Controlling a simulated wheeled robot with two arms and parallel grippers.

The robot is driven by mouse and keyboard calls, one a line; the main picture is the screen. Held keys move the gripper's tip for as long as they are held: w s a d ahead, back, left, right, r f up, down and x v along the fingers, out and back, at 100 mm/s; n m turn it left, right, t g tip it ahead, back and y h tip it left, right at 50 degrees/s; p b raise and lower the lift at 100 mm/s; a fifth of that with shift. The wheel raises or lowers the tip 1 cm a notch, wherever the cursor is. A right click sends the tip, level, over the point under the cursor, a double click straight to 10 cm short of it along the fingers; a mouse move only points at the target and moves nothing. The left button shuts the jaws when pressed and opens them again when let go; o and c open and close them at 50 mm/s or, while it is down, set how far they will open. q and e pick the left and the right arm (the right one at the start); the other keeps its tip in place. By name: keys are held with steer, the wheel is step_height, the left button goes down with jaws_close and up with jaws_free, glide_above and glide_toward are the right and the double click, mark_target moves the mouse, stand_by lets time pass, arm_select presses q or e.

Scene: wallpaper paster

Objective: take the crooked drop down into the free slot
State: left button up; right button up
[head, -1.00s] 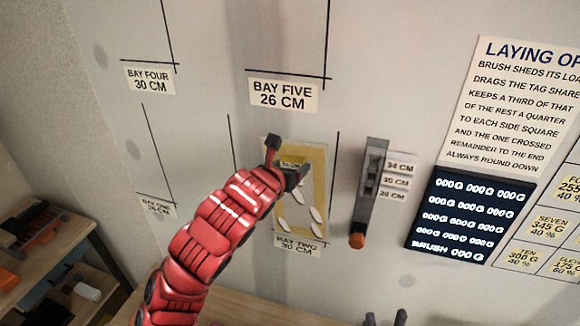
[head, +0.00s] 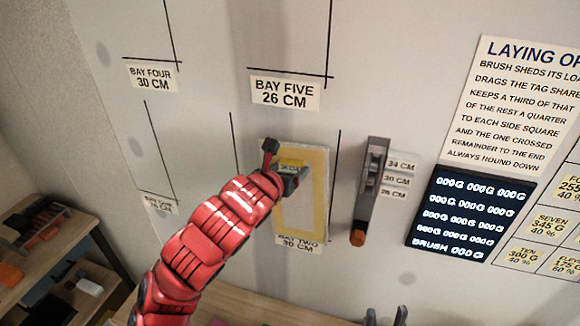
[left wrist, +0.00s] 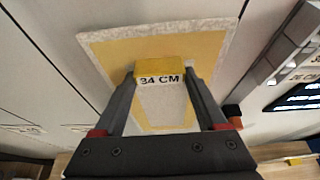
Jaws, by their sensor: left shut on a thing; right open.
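The drop (head: 313,215) is a pale panel with a yellow border, standing at the BAY TWO 30 CM label (head: 298,243) in the head view. It fills the upper middle of the left wrist view (left wrist: 215,50). Its yellow tab reads 34 CM (left wrist: 160,76). My left gripper (head: 291,176) is shut on this tab at the drop's upper part; its fingers flank the tab in the wrist view. I cannot tell whether the drop touches the wall. My right gripper (head: 385,318) shows only as two separated grey tips at the bottom edge, open and empty.
Marked bays include BAY FIVE 26 CM (head: 285,93) and BAY FOUR 30 CM (head: 151,77), both bare where visible. A grey lever panel (head: 371,190) with an orange knob is right of the drop. A black display (head: 470,213) is further right. Shelves (head: 45,235) stand lower left.

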arm_select(q)
steer(key=shift+s+a+p, duration=0.25)
steer(key=shift+s, duration=0.45)
steer(key=shift+s+a+p, duration=0.2)
steer(key=shift+s+p, duration=0.05)
steer(key=shift+s, duration=0.4)
steer(key=shift+s+d, duration=0.1)
